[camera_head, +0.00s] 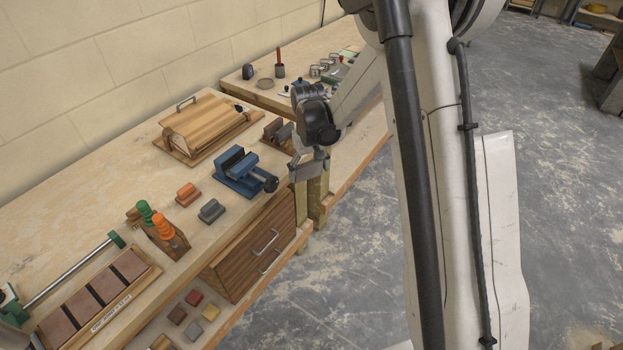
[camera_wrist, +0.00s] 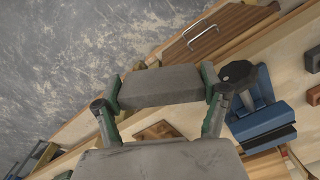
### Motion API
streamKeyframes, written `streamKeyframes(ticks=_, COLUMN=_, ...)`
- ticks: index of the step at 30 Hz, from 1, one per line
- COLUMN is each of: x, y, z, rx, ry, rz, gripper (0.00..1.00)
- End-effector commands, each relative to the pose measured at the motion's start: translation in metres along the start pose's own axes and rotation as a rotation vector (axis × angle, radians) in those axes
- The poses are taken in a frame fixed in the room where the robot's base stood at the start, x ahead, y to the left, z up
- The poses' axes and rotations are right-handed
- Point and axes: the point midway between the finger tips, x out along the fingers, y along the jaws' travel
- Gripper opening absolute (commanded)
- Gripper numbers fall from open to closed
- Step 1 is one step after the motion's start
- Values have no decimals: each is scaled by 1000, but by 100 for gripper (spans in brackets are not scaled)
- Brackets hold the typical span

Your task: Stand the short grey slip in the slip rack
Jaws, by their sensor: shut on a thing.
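My gripper (camera_wrist: 163,90) is shut on a short grey slip (camera_wrist: 160,86), a plain rectangular block gripped at its two ends between green-lined fingers. In the head view my gripper (camera_head: 310,160) hangs at the front edge of the benches, by the gap between them, with the grey slip (camera_head: 308,169) below it, partly hidden. A small wooden holder with brown and grey blocks (camera_head: 275,128) stands just behind the gripper on the bench; it looks like the slip rack, though the arm partly covers it.
A blue vise (camera_head: 238,168) stands left of the gripper, and also shows in the wrist view (camera_wrist: 262,120). A wooden board with a handle (camera_head: 205,125) lies behind it. A red block (camera_head: 187,194) and a dark grey block (camera_head: 211,211) lie in front. A drawer cabinet (camera_head: 255,250) sits below.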

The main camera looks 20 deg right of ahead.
Motion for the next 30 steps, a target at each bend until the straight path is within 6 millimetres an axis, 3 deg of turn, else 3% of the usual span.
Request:
streamKeyframes(ticks=1, x=-3, y=4, z=-24, rx=-39, ry=0, rz=0, gripper=44)
streamKeyframes(ticks=9, x=-22, y=23, z=-133, rx=-288, ry=0, rz=0, gripper=44)
streamKeyframes(ticks=15, x=-36, y=32, z=-186, rx=-439, ry=-1, rz=0, gripper=44)
streamKeyframes(ticks=21, x=-43, y=36, z=-209, rx=-515, ry=-1, rz=0, gripper=44)
streamKeyframes(ticks=30, x=-36, y=37, z=-212, rx=-527, ry=-1, rz=0, gripper=44)
